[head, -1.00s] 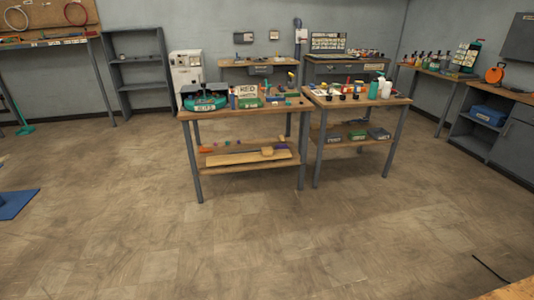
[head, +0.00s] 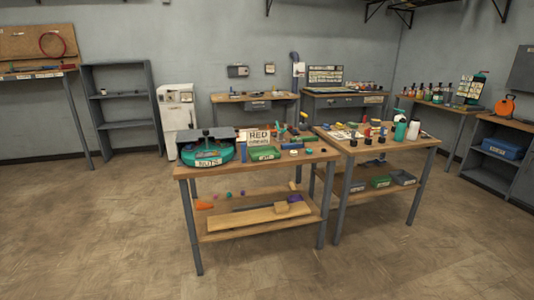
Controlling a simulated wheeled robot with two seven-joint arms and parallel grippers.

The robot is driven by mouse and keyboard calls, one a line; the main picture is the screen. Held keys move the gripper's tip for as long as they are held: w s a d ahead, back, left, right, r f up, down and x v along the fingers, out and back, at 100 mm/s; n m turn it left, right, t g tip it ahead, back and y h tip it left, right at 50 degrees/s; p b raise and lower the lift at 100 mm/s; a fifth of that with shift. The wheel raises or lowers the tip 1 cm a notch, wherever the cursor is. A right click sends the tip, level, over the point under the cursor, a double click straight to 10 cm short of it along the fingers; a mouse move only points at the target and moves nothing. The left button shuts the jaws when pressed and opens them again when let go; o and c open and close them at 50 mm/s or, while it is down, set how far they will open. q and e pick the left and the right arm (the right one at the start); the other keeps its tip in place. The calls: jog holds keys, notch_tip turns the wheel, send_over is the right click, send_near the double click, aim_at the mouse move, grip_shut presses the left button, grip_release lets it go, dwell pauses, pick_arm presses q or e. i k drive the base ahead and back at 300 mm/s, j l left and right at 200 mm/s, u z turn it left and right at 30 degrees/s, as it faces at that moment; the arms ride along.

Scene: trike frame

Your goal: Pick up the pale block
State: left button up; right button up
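A small pale tan block (head: 282,208) seems to rest on or against a long pale board (head: 250,218) on the lower shelf of the left worktable (head: 213,238). From this distance I cannot tell for sure whether this is the pale block or whether another lies among the small things on the tabletop. Neither of my grippers is in view.
The left tabletop holds a green round tray (head: 207,158), a sign reading RED (head: 257,137) and small parts. The right worktable (head: 425,143) stands close beside it, with bottles and bins. The floor (head: 110,240) in front is clear.

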aim_at(282, 207)
jog(key=i+z, duration=0.35)
jog(key=i, duration=0.4)
jog(key=i+z, duration=0.35)
jog(key=i, duration=0.45)
jog(key=i+u, duration=0.2)
jog(key=i, duration=0.45)
jog(key=i+u, duration=0.2)
jog(key=i, duration=0.45)
jog(key=i+l+u, duration=0.1)
jog(key=i+u, duration=0.15)
jog(key=i, duration=0.4)
